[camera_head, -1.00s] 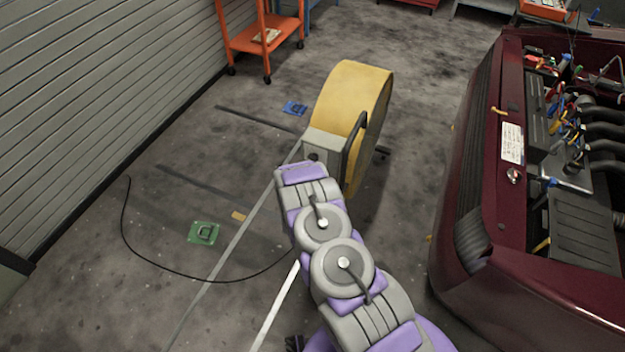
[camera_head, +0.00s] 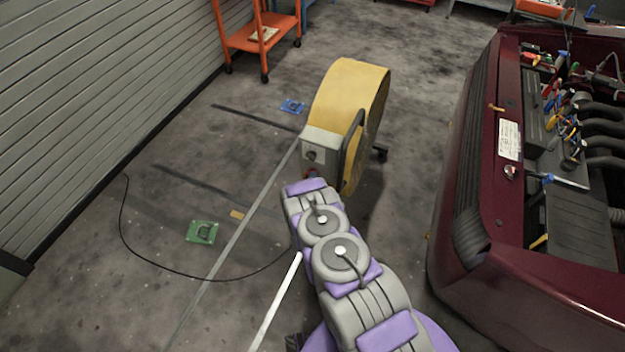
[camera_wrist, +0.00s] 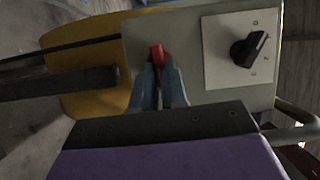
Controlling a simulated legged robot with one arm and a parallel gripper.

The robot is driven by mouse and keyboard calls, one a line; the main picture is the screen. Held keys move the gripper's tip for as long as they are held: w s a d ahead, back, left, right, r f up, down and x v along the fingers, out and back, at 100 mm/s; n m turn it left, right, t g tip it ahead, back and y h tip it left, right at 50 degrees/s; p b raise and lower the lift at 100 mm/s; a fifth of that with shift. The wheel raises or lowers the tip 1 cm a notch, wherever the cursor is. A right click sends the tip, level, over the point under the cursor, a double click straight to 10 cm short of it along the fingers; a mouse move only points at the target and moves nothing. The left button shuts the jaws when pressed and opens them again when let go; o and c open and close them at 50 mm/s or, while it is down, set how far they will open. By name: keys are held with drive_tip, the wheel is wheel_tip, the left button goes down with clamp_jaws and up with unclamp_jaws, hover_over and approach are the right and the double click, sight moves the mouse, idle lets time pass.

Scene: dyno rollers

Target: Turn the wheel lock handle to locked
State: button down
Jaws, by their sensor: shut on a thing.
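A yellow drum-shaped machine (camera_head: 345,90) stands on the floor with a grey box (camera_head: 321,141) on its near side. A small red handle (camera_wrist: 157,52) sticks out of the box's face in the wrist view, and a bit of red (camera_head: 311,173) shows just beyond my arm in the head view. My gripper (camera_wrist: 158,72) has its blue-grey fingers closed around the red handle. The fingers hide the handle's lower part. Beside it, to the right in the wrist view, a black rotary knob (camera_wrist: 249,50) sits on a white plate with small marks, untouched.
A dark bar handle (camera_wrist: 60,84) crosses left of my fingers; it also shows on the machine (camera_head: 352,145). A dark red car with open bonnet (camera_head: 480,215) stands at right. A black cable (camera_head: 190,278) curves over the floor. An orange cart (camera_head: 262,40) stands behind.

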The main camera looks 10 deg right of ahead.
drive_tip(key=shift+s+f, duration=0.2)
drive_tip(key=shift+f, duration=0.15)
drive_tip(key=c, duration=1.5)
unclamp_jaws()
drive_tip(key=shift+c, duration=0.2)
drive_tip(key=o, duration=0.4)
drive_tip(key=shift+w+r, duration=0.1)
drive_tip(key=shift+r, duration=0.05)
drive_tip(key=p+v, duration=0.3)
drive_tip(key=v, duration=1.4)
drive_tip(key=shift+a+p, duration=0.15)
drive_tip(key=shift+p, duration=0.2)
